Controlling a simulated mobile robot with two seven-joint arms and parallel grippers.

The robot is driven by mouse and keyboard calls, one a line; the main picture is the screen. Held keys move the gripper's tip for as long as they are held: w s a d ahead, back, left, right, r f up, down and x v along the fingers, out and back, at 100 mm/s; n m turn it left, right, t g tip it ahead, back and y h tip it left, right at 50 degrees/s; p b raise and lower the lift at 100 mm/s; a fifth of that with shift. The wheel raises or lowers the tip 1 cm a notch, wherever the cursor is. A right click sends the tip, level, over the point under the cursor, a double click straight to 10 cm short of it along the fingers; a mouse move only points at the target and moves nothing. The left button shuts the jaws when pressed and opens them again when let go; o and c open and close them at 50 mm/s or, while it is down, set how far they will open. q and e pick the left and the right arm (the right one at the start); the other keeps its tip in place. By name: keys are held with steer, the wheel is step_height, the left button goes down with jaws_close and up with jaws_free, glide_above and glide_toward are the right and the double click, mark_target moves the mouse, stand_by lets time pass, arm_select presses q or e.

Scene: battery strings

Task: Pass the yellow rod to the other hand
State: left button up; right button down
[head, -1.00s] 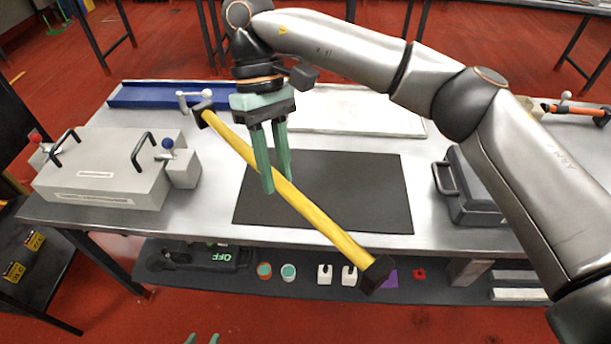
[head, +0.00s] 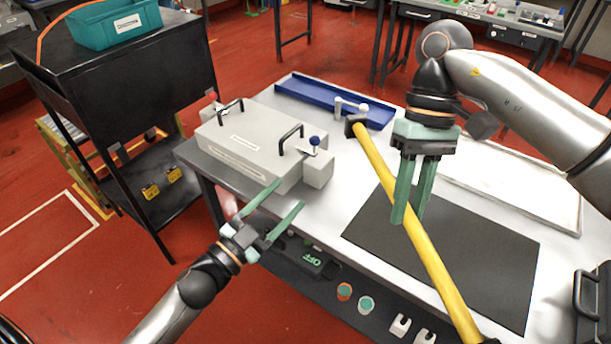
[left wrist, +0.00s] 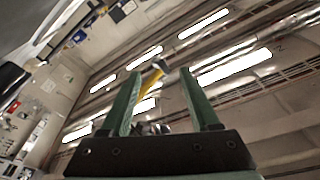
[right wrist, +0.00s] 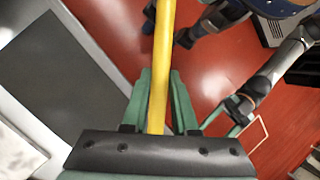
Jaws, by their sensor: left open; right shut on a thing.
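The yellow rod (head: 425,250) has dark end caps and hangs tilted above the table. My right gripper (head: 408,220) is shut on the rod near its middle; the rod also runs between the fingers in the right wrist view (right wrist: 163,60). My left gripper (head: 283,198) is open and empty, at the table's front left, to the left of the rod and apart from it. In the left wrist view the rod (left wrist: 150,82) shows beyond the open fingers. The rod's near end is cut off at the bottom of the head view.
A grey box with handles (head: 245,140) stands on the table (head: 335,190) at the left. A blue tray (head: 320,100) and white tray (head: 510,180) lie behind. A dark mat (head: 480,250) covers the middle. A black cart (head: 130,75) stands left.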

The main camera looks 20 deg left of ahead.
mark_target(386, 189)
arm_select(q)
steer(key=s+d+r+m+g+h, duration=0.25)
steer(key=r+m+g+h, duration=0.3)
steer(key=m, duration=0.45)
steer(key=s+d+r+m+g+h, duration=0.1)
steer(key=d+r+m+g+h, duration=0.35)
steer(key=r+m+g, duration=0.35)
steer(key=w+d+f+m, duration=0.1)
steer(key=d, duration=0.2)
steer(key=w+d+f+m+y, duration=0.1)
steer(key=d+f, duration=0.1)
steer(key=d, duration=0.1)
steer(key=w+d+f+m+y, duration=0.1)
steer(key=d, duration=0.3)
steer(key=shift+w+f+m, duration=0.15)
steer(key=shift+w+m, duration=0.25)
